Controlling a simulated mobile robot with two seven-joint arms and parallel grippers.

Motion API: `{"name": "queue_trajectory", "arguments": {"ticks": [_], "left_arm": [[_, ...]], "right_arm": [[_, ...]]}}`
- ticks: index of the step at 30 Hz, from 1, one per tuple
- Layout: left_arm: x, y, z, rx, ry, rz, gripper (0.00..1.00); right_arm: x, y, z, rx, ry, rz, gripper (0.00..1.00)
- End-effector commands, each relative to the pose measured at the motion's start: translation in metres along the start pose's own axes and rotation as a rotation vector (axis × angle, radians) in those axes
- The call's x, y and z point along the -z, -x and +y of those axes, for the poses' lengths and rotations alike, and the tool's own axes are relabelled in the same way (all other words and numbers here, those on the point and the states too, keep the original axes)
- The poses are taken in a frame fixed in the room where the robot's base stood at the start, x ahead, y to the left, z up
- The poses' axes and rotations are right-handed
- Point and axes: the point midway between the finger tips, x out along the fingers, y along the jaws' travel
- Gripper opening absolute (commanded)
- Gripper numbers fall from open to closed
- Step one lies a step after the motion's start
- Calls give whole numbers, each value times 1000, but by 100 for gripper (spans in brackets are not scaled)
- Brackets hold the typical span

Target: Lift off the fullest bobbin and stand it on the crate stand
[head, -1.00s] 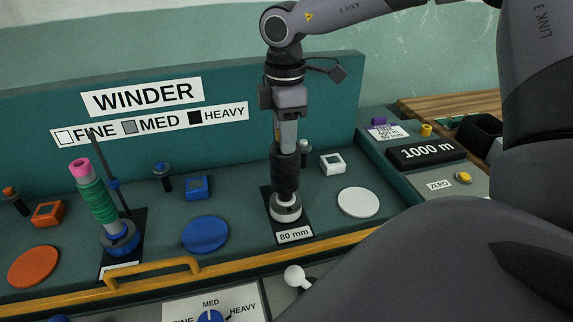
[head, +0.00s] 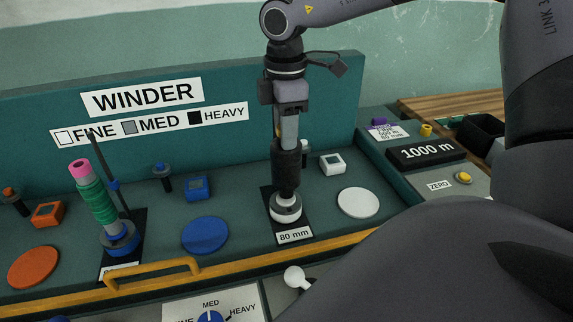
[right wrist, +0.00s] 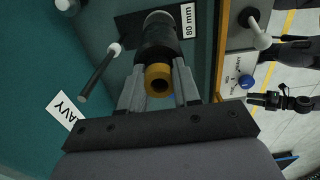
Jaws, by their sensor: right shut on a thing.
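A black-wound bobbin (head: 287,180) stands upright at the white-ringed station labelled 80 mm. Its yellow core end (right wrist: 158,79) faces the camera in the right wrist view. My right gripper (head: 287,135) comes down from above and is shut on the black bobbin, its fingers on either side of the core. A green-wound bobbin (head: 97,200) with a pink core leans on the blue station at left, with no gripper near it. A dark gripper-like part (right wrist: 265,100), probably my left gripper, shows small in the right wrist view. No crate stand can be made out for sure.
A yellow rail (head: 235,268) with a handle runs along the bench front. A white-ball lever (head: 294,277) stands before it. A white disc (head: 358,202) and a 1000 m display (head: 427,152) are to the right. A wooden slatted surface (head: 450,105) lies behind the display.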

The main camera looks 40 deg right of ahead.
Motion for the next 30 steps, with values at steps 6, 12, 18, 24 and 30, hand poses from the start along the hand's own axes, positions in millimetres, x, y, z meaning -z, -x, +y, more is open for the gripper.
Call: {"name": "queue_trajectory", "arguments": {"ticks": [6, 12, 18, 24, 30], "left_arm": [[4, 3, 0, 0, 0, 0, 40], [8, 5, 0, -1, 0, 1, 40], [11, 8, 0, -1, 0, 1, 40], [15, 11, 0, -1, 0, 1, 40], [19, 14, 0, -1, 0, 1, 40]], "right_arm": [[0, 11, 1, -4, 0, 2, 0], [0, 21, 1, -4, 0, 2, 0], [0, 32, 1, -4, 0, 2, 0], [0, 41, 1, -4, 0, 1, 0], [0, 51, 0, -3, -1, 2, 0]]}}
